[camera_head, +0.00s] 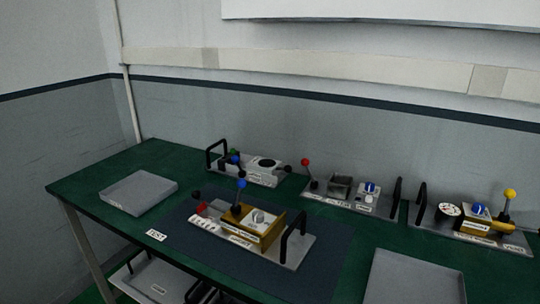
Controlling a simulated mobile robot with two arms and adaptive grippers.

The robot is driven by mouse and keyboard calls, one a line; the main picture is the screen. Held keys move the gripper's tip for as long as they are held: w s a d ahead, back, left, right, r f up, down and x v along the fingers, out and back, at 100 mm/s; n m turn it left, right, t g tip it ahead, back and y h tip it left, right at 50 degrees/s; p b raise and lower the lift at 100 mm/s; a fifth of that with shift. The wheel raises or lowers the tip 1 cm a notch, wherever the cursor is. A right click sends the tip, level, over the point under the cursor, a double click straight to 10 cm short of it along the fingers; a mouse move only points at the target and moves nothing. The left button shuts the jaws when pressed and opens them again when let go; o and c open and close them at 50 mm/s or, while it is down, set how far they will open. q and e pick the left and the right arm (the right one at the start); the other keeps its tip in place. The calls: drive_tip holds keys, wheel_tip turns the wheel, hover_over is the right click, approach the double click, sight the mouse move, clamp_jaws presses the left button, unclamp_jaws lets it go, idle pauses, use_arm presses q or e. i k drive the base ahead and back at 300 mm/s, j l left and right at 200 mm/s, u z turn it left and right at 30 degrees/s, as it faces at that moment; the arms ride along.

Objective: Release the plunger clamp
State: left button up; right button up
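No part is clearly readable as the plunger clamp at this distance, as the labels are too small. The nearest module (290,256) has a gold block (268,238) with a silver knob (258,217). An upright lever with a blue ball (241,184) stands at the block's left end. A short black-ball handle (196,195) and a red part (202,207) are at the plate's left end. At the right, another module has a yellow-ball lever (509,195), tilted slightly right. A red-ball lever (306,163) stands on the middle rear module. Neither gripper is in view.
The green table (90,190) carries a dark mat (185,238) under the nearest module. Grey trays stand at left (138,192) and front right (414,278). Black handles rise from the module ends. A rear left module (262,178) has green and blue balls. A wall stands behind.

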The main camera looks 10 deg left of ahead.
sight(241, 183)
drive_tip(key=l+u, duration=0.1)
drive_tip(key=l, duration=1.3)
drive_tip(key=k, duration=0.05)
